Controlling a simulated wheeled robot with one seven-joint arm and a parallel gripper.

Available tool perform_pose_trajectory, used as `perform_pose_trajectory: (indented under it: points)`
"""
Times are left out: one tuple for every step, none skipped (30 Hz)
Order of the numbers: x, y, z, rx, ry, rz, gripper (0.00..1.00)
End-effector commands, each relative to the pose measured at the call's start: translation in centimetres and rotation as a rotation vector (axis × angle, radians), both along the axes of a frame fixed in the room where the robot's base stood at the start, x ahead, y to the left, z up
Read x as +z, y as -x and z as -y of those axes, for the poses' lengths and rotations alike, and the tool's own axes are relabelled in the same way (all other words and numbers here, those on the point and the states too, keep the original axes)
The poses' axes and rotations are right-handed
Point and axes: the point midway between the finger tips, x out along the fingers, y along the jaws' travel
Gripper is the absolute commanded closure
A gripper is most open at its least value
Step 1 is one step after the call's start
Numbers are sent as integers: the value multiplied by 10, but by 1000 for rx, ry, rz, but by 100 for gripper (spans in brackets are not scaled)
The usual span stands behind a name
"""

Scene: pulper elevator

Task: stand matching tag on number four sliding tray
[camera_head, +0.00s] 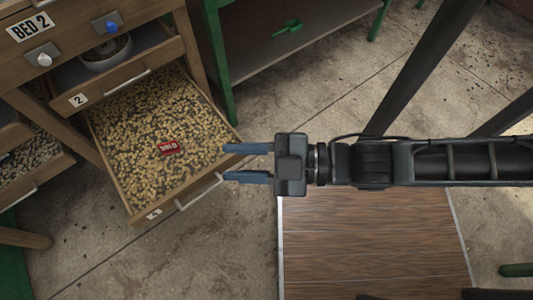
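A pulled-out wooden sliding tray (139,215) is at the left, filled with pale beans. Its front bears a small white label that looks like a 4, and a metal handle (199,191). A small red tag (169,147) with white lettering too small to read is on the beans near the tray's middle. I cannot tell whether it lies flat or stands. My gripper (226,162) points left, with its two blue fingers apart and nothing between them. The fingertips overlap the tray's right front corner in the picture, to the right of the tag. Their height above it is unclear.
Above the tray is a partly open drawer labelled 2 (112,84) with a bowl (106,53) in it. The cabinet front (70,22) reads BED 2 and has a blue and a white knob. Another bean tray (30,160) is at the left edge. A green-framed bench (270,50) stands behind.

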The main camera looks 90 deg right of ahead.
Motion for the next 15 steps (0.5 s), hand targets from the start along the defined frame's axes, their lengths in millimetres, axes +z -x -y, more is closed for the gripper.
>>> perform_pose_trajectory:
  points:
    - [9,13,-4,-1,-139,-37,64]
    - [14,18,-6,-6,-219,-56,64]
    - [19,24,-7,-14,-312,-81,64]
    - [22,28,-9,-21,-375,-98,64]
    - [25,31,-10,-26,-430,-114,64]
    - [28,35,-11,-33,-492,-131,64]
    - [30,37,-12,-37,-528,-144,64]
    - [32,39,-12,-41,-557,-151,64]
    - [33,40,-13,-45,-588,-160,64]
    - [34,41,-13,-48,-602,-165,64]
    - [34,42,-13,-49,-612,-169,64]
    - [34,42,-13,-51,-620,-170,64]
    - [34,42,-13,-51,-622,-170,64]
    - [34,42,-13,-51,-622,-170,64]
    - [34,42,-13,-51,-621,-169,64]
